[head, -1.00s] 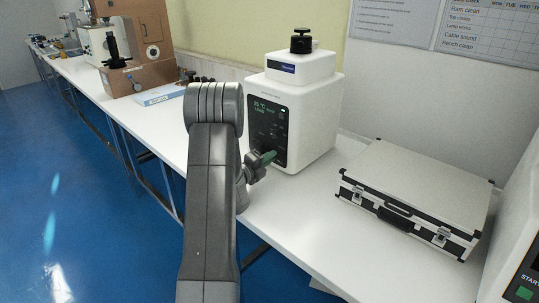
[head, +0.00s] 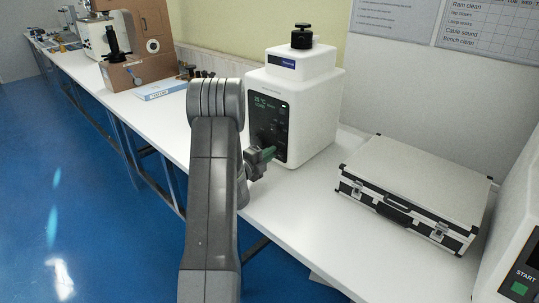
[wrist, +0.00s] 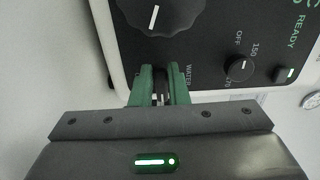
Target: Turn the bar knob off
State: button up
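A white tester (head: 315,110) stands on the bench with a dark control panel (head: 266,105) on its front. My gripper (head: 268,153) is at the lower part of this panel. In the wrist view its two green fingers (wrist: 160,80) point at the panel beside the word WATER. A narrow grey and dark piece, seemingly the bar knob (wrist: 160,88), shows between the fingers; they hide most of it. I cannot tell whether they press on it. A large round knob (wrist: 160,12) and a small round knob (wrist: 239,68) marked OFF are close by.
A silver and black case (head: 415,190) lies to the right of the tester. Another white machine (head: 515,255) stands at the right edge. A blue-white box (head: 162,89) and other equipment stand farther left. The bench front between tester and case is clear.

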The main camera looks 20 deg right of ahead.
jog(key=o, duration=0.3)
jog(key=shift+o, duration=0.2)
jog(key=shift+a, duration=0.15)
jog(key=v, duration=1.3)
jog(key=shift+s+a+b, duration=0.1)
jog(key=shift+a+b, duration=0.2)
jog(key=shift+b, duration=0.1)
jog(key=shift+d, duration=0.1)
jog(key=x, duration=1.4)
jog(key=shift+p, duration=0.4)
jog(key=shift+s, duration=0.1)
